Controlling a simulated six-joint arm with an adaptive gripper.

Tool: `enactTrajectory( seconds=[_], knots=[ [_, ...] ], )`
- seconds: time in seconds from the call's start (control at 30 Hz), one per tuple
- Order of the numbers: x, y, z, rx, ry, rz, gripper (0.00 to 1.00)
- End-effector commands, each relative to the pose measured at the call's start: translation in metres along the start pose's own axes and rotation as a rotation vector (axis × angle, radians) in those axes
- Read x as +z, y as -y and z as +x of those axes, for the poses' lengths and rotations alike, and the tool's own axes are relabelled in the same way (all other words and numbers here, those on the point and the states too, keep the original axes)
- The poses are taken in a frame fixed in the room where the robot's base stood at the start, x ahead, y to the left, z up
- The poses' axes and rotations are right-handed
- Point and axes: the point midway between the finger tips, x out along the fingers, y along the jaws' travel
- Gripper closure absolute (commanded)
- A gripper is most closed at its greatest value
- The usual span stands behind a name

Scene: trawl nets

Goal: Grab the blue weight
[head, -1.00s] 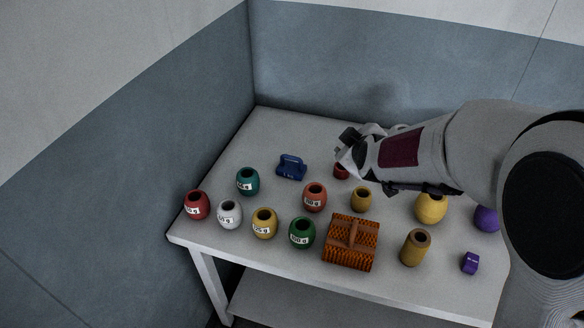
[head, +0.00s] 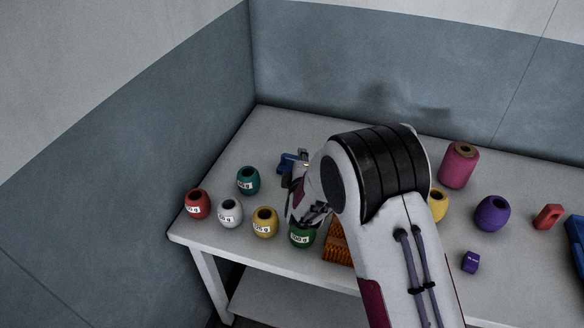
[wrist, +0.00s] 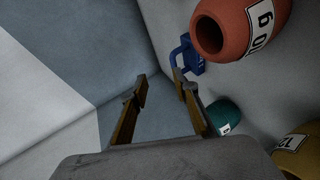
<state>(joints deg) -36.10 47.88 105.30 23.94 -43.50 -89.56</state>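The blue weight (head: 286,161) is a small block with a handle on the back left of the table in the head view, partly hidden by my gripper (head: 299,165). In the wrist view the blue weight (wrist: 190,58) lies just beyond the right fingertip, with its handle loop facing left. My gripper (wrist: 160,88) is open there, with nothing between its fingers. Whether a finger touches the weight, I cannot tell.
An orange-red labelled pot (wrist: 240,30) looms close to the right of my fingers, with a teal pot (wrist: 222,114) below. Red (head: 197,205), white (head: 230,212), yellow (head: 264,223) and green (head: 301,236) pots stand along the front left. A wall rises behind the table.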

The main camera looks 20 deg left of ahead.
Motion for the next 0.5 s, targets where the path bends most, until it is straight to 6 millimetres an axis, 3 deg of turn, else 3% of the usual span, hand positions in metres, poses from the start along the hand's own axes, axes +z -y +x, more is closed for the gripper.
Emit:
enactTrajectory(
  seconds=[0.2,0.5],
  knots=[
    [-0.009,0.024,0.011,0.031,0.000,-0.079,0.71],
    [-0.011,0.027,0.012,0.041,0.000,-0.096,0.71]
  ],
)
